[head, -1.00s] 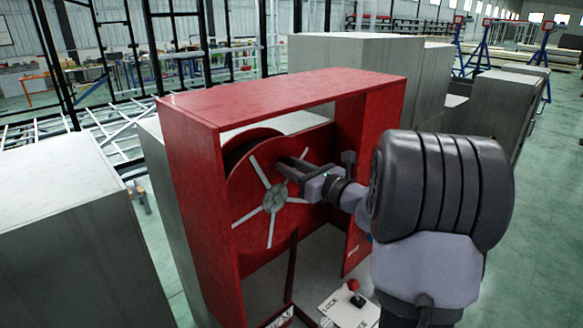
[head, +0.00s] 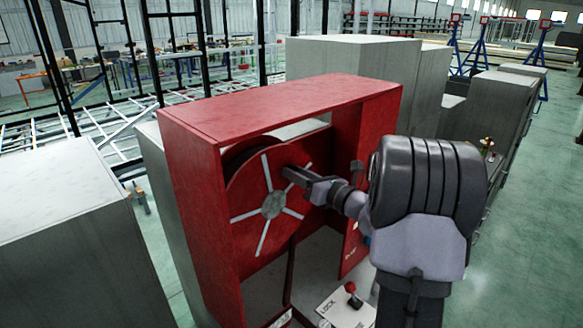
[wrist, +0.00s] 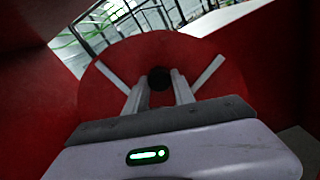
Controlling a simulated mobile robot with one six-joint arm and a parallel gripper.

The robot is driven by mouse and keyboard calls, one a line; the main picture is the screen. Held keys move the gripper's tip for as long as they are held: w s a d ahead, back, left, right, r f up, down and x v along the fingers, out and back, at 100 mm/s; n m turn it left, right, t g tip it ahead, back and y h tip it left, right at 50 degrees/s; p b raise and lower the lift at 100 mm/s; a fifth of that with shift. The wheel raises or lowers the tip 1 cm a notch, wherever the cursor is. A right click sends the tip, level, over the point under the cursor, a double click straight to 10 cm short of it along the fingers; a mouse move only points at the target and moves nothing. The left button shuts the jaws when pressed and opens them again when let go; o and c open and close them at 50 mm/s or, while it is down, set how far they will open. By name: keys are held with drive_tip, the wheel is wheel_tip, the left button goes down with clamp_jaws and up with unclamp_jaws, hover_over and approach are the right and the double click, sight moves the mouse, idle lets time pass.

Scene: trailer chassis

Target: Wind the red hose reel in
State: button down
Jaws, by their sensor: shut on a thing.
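The red hose reel (head: 247,200) stands upright inside an open-fronted red cabinet (head: 190,190). Its round red face has pale spokes meeting at a grey hub (head: 274,205). My gripper (head: 291,174) reaches in from the right, at the upper right of the reel face. In the wrist view its two fingers (wrist: 160,92) are shut on a dark round handle (wrist: 160,77) near the reel's rim. The fingers hide part of the handle and of the reel face behind it.
A red-knobbed lever (head: 351,290) stands on a white plate marked LOCK (head: 340,310) at the cabinet's base. Grey cabinets stand to the left (head: 70,220) and behind (head: 350,60). Green floor (head: 520,220) is open at the right.

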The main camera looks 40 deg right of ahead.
sight(301, 190)
drive_tip(key=shift+w+d+f+m+p, duration=0.15)
drive_tip(key=shift+d+f+m+p, duration=0.95)
drive_tip(key=shift+f+m, duration=0.8)
drive_tip(key=shift+w+d+f+m+p, duration=0.1)
drive_tip(key=shift+d+f+m+p, duration=1.05)
drive_tip(key=shift+m, duration=1.15)
drive_tip(key=shift+w+d+f+m+p, duration=0.15)
drive_tip(key=shift+d+f+m+p, duration=0.6)
drive_tip(key=shift+f+m+p, duration=0.95)
drive_tip(key=shift+f+m+b, duration=0.25)
drive_tip(key=shift+m+b, duration=0.05)
drive_tip(key=shift+m, duration=0.2)
drive_tip(key=c, duration=1.1)
unclamp_jaws()
drive_tip(key=shift+o, duration=0.2)
drive_tip(key=s+d+b, duration=0.2)
drive_tip(key=s, duration=1.5)
drive_tip(key=shift+s+d, duration=0.15)
drive_tip(key=shift+d, duration=0.05)
